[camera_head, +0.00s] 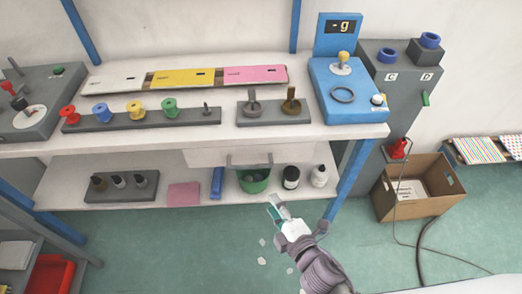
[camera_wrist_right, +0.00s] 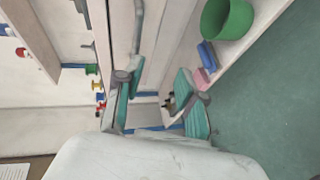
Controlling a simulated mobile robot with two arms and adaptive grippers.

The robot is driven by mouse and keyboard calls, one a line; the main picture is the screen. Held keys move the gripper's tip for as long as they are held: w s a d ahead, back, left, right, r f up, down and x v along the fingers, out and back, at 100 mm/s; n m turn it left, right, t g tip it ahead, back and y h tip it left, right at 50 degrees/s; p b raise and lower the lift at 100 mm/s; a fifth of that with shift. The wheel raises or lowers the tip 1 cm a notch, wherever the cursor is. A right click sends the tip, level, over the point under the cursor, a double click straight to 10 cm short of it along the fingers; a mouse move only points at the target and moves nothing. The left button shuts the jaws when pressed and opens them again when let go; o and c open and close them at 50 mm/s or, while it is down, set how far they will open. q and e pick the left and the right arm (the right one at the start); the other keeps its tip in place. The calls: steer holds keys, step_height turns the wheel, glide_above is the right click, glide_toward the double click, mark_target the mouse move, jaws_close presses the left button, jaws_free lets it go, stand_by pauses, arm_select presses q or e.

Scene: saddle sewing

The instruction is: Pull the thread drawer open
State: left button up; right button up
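The thread drawer (camera_head: 212,158) is a white front under the bench top, just below its front edge, and looks closed. Its grey bar handle (camera_head: 250,163) is at the middle of the front. The handle also shows in the right wrist view (camera_wrist_right: 138,35), beyond the fingers. My right gripper (camera_head: 274,207) is below and to the right of the handle, apart from it. In the right wrist view its teal fingers (camera_wrist_right: 160,97) are spread apart with nothing held between them. My left gripper is in neither view.
A green bin (camera_head: 254,184) and bottles (camera_head: 291,177) stand on the lower shelf below the drawer. Thread spools (camera_head: 135,110) and a blue scale (camera_head: 345,88) are on the bench top (camera_head: 225,138). A cardboard box (camera_head: 418,203) stands at the right. Green floor in front is mostly clear.

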mark_target(250, 165)
steer(key=shift+n+t+y, duration=0.3)
steer(key=shift+n+t, duration=0.1)
steer(key=r+x, duration=0.1)
steer(key=x, duration=0.3)
steer(key=r+x, duration=0.1)
steer(key=x, duration=0.4)
steer(key=r+x, duration=0.1)
steer(key=x, duration=0.3)
steer(key=shift+w+a+p, duration=0.35)
steer(key=shift+w+a, duration=0.1)
steer(key=shift+w, duration=0.05)
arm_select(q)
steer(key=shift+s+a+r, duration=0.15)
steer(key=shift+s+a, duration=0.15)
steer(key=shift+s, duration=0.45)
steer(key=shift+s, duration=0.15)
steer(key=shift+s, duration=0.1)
arm_select(e)
jaws_close()
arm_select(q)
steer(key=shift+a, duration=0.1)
